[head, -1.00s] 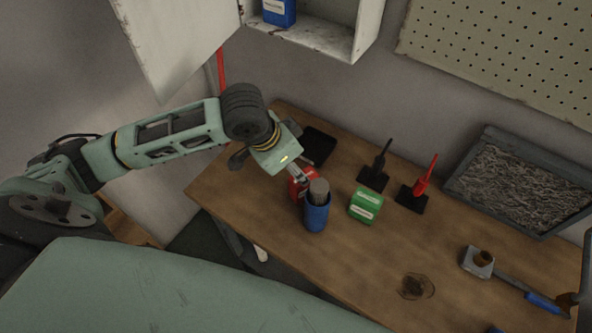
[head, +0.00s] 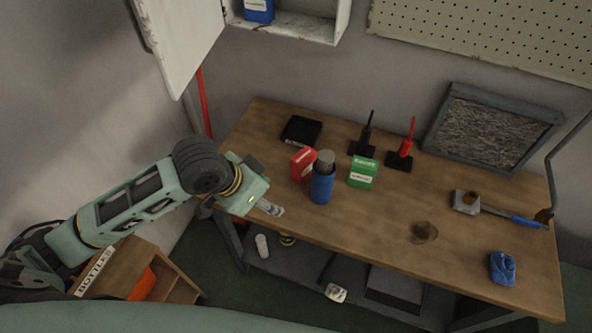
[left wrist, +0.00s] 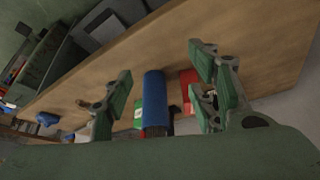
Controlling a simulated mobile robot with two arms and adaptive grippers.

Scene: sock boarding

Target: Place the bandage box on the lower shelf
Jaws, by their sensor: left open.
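Two small boxes with white labels stand on the wooden table, one red (head: 302,164) and one green (head: 363,173); the print is too small to tell which is the bandage box. A third, blue box (head: 259,10) sits in the white wall cabinet (head: 296,29), cut off by the top edge. My left gripper (head: 270,208) is open and empty at the table's left front edge, apart from the boxes. My right gripper is out of view.
The cabinet door (head: 178,40) hangs open. A low shelf (head: 300,262) under the table holds small items.

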